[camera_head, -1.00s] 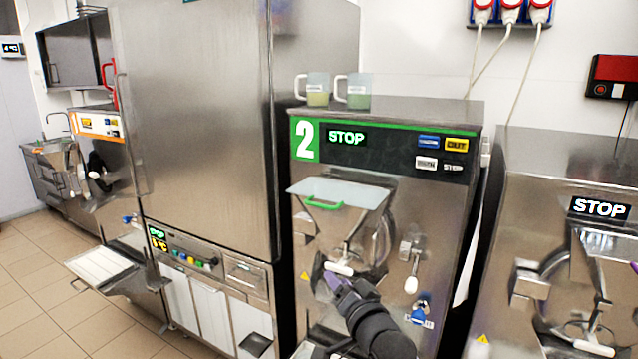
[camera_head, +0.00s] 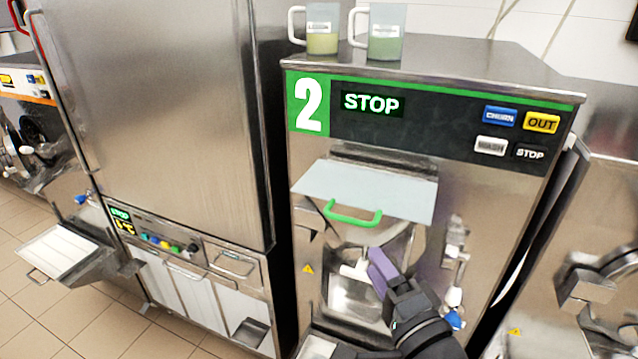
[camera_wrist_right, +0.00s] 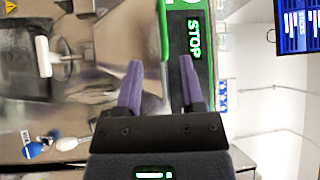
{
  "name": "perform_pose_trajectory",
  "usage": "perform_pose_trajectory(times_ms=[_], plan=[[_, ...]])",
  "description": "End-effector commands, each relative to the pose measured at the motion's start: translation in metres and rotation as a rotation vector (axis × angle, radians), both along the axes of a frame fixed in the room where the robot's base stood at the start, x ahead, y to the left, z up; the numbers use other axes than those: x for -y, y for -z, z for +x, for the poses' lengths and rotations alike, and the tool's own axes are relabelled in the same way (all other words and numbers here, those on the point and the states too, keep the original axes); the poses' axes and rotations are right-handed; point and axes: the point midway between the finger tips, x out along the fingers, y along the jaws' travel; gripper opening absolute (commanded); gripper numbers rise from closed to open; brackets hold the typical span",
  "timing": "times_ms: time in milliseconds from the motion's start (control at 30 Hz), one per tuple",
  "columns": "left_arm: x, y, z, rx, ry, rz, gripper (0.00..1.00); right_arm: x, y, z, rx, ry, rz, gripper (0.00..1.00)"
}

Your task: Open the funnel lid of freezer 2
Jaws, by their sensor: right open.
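Freezer 2 (camera_head: 475,205) stands in the middle right of the head view, with a white 2 on green and a STOP display. Its funnel lid (camera_head: 390,188) is a pale translucent plate lying over the funnel on the front. A green handle (camera_head: 352,218) is on the lid's front edge. My right gripper (camera_head: 382,270) is below and slightly right of the handle, open and empty. In the right wrist view, the green handle (camera_wrist_right: 163,28) lies ahead of the gap between the purple fingers (camera_wrist_right: 160,78); I cannot tell whether they touch it. My left gripper is out of view.
Two mugs with pale green contents, the left (camera_head: 322,30) and the right (camera_head: 386,35), stand on top of freezer 2. A tall steel cabinet (camera_head: 165,110) is close on the left. A white-handled part (camera_head: 360,270) and blue knob (camera_head: 453,320) are near my gripper.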

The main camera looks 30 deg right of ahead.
Motion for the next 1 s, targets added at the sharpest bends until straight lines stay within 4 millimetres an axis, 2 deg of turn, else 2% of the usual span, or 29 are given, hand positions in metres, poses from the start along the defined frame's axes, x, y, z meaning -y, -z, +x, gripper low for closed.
perform_pose_trajectory(times_ms=[67,167,400,533,700,900,933,1000], plan=[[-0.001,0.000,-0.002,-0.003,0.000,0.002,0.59,0.000,-0.001,-0.001,0.000,0.002,-0.002,0.49],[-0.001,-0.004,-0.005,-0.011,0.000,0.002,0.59,0.001,-0.004,0.010,0.003,0.003,-0.003,0.49],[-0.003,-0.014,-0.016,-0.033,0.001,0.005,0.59,0.005,-0.012,0.066,0.002,0.002,-0.004,0.49],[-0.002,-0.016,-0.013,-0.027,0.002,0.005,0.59,0.006,-0.013,0.085,0.001,0.002,-0.002,0.49],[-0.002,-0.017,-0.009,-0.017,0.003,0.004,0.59,0.007,-0.013,0.096,-0.001,0.002,-0.003,0.49],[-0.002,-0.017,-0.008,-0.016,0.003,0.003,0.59,0.007,-0.013,0.096,-0.001,0.002,-0.003,0.49],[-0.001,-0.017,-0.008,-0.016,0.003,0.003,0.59,0.007,-0.013,0.096,-0.001,0.002,-0.003,0.45],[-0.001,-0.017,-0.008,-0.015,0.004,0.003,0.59,0.007,-0.013,0.096,-0.001,0.002,-0.003,0.30]])
